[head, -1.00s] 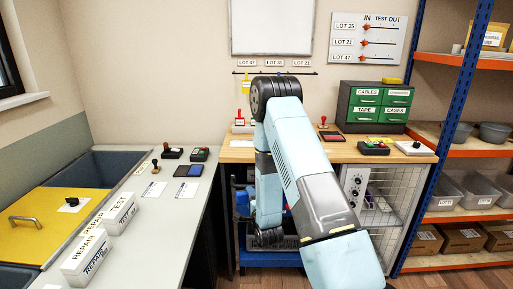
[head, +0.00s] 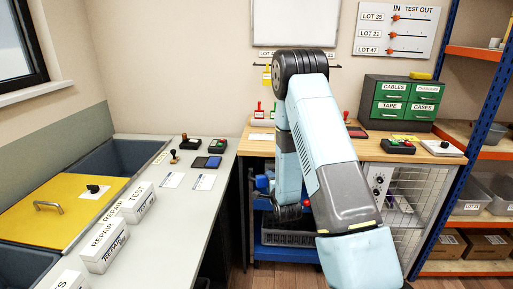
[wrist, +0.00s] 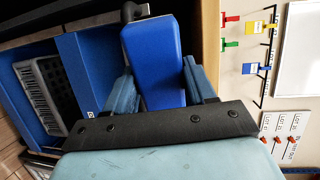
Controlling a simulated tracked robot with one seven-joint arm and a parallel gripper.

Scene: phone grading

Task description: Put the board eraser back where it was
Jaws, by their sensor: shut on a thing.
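My gripper (wrist: 162,88) is shut on a blue block (wrist: 152,58) in the wrist view, with one finger on each side. Its shape fits a board eraser, but no label on it is readable. A whiteboard (head: 295,22) hangs on the back wall and also shows at the right edge of the wrist view (wrist: 300,50). The block is apart from the board in the wrist view.
A wooden bench (head: 357,150) stands below the board, with a green drawer cabinet (head: 402,101) and a yellow thing (head: 420,75) on top. Under it is a blue cart (head: 285,256) with a grey crate (wrist: 40,95). The left counter (head: 185,215) holds boxes.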

